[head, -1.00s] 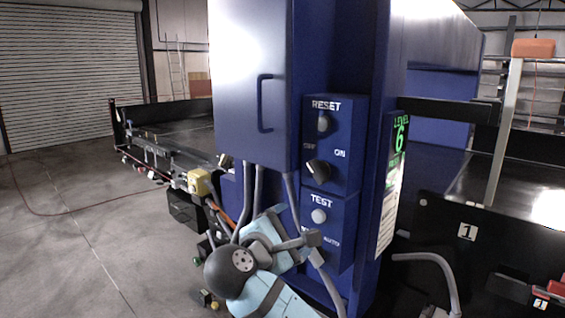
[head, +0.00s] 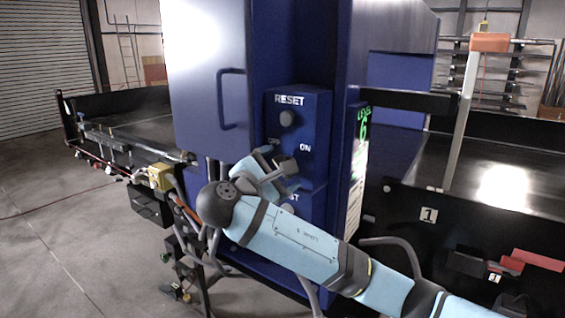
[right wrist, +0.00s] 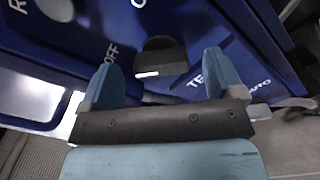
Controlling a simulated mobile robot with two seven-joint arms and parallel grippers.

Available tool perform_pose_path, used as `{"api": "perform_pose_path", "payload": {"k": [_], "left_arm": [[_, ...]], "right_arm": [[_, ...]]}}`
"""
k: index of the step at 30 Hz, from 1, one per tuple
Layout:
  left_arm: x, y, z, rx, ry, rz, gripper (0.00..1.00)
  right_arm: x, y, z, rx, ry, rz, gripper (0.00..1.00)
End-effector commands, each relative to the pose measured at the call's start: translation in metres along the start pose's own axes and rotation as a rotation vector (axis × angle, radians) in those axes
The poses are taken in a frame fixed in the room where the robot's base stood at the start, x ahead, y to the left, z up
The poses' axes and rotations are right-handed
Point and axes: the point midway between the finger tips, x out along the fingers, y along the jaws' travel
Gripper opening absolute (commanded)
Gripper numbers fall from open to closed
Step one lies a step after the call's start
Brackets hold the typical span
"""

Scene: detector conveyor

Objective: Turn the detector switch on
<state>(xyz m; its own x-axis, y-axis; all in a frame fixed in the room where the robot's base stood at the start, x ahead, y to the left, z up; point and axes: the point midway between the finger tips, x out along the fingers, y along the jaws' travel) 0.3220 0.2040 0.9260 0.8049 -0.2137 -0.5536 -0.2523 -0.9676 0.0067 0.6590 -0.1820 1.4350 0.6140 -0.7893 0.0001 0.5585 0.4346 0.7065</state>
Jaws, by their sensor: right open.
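The detector switch is a dark knob (right wrist: 160,57) with a white mark, on a blue control panel (head: 313,112) between its OFF and ON labels. It shows in the right wrist view ahead of my right gripper (right wrist: 163,75), roughly in line with the space between the two light-blue fingers. The fingers are spread apart with nothing held. In the head view my right gripper (head: 288,168) is in front of the panel, just below the ON label, and hides the switch. I cannot tell whether the fingers touch the knob. My left gripper is not in view.
The RESET knob (head: 287,118) is above the switch; the TEST label (right wrist: 205,80) is beside it in the right wrist view. A cabinet door with a handle (head: 222,98) is left of the panel. A conveyor (head: 500,165) extends to the right.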

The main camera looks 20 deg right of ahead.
Motion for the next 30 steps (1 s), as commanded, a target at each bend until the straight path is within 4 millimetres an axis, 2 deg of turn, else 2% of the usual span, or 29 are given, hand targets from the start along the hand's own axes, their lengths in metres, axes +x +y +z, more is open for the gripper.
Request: {"api": "perform_pose_path", "payload": {"k": [6, 15, 17, 22, 30], "left_arm": [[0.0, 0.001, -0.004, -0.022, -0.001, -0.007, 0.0], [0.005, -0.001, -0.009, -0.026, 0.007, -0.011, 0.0], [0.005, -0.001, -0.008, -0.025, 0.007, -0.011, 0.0], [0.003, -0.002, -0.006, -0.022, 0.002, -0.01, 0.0], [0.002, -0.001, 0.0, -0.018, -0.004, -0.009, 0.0]], "right_arm": [[0.018, 0.0, 0.0, -0.001, 0.002, 0.0, 0.87], [0.021, 0.0, -0.001, 0.0, 0.003, 0.0, 0.87], [0.021, 0.0, -0.001, 0.0, 0.003, 0.001, 0.76], [0.021, 0.0, -0.001, 0.0, 0.003, 0.001, 0.38], [0.021, -0.001, -0.002, 0.019, 0.003, 0.0, 0.38]]}}
